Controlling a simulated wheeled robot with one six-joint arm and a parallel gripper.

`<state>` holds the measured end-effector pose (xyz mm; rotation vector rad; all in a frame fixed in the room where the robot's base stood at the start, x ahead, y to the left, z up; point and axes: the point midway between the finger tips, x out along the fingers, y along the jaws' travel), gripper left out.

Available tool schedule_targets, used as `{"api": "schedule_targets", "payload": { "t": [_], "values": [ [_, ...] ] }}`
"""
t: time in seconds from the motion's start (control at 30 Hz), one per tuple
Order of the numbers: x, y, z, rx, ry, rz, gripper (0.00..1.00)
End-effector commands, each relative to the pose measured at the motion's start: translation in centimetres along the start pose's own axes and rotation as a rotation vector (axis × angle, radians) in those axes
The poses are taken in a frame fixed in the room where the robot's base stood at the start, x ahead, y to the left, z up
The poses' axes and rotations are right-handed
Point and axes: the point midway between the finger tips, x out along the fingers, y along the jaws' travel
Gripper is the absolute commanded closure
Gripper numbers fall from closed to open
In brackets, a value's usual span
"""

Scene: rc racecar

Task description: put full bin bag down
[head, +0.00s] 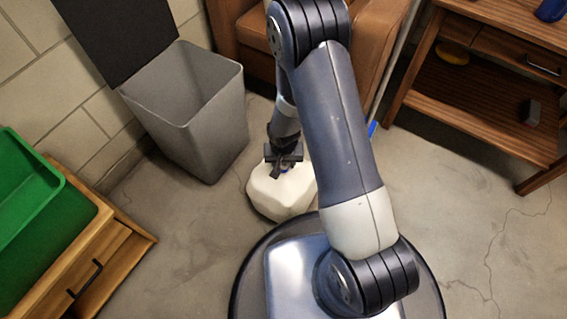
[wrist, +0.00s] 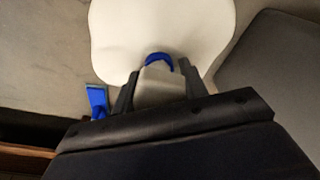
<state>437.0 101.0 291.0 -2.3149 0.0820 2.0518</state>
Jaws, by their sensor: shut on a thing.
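The full bin bag (head: 279,193) is a white, rounded bag low over the grey floor, in front of my base in the head view. In the wrist view the bag (wrist: 160,28) fills the top middle, with a blue tie (wrist: 158,58) at its neck. My gripper (head: 284,167) points down at the top of the bag. In the wrist view my gripper (wrist: 158,85) is shut on the bag's pale neck, just below the blue tie. I cannot tell whether the bag's underside touches the floor.
A grey open bin (head: 190,115) stands left of the bag. A brown leather seat (head: 250,35) is behind. A wooden cabinet with a green crate (head: 40,220) is at left, a wooden shelf unit (head: 470,80) at right. Floor right of my base is clear.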

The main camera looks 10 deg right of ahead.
Motion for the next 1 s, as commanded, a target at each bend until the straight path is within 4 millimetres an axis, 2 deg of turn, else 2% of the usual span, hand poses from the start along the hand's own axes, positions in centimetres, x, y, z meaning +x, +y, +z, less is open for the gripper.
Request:
{"api": "schedule_targets", "payload": {
  "t": [0.23,0.27,0.5,0.87,1.0],
  "values": [
    [0.2,0.0,0.0,0.000,0.002,-0.001,1.00],
    [0.3,0.0,0.0,0.000,0.000,0.000,0.58],
    [0.2,0.0,0.0,0.000,0.000,0.000,0.38],
    [-0.3,0.0,0.0,0.000,0.000,0.000,0.37],
    [-3.0,0.0,-0.1,0.000,0.002,-0.001,0.37]
  ]
}}
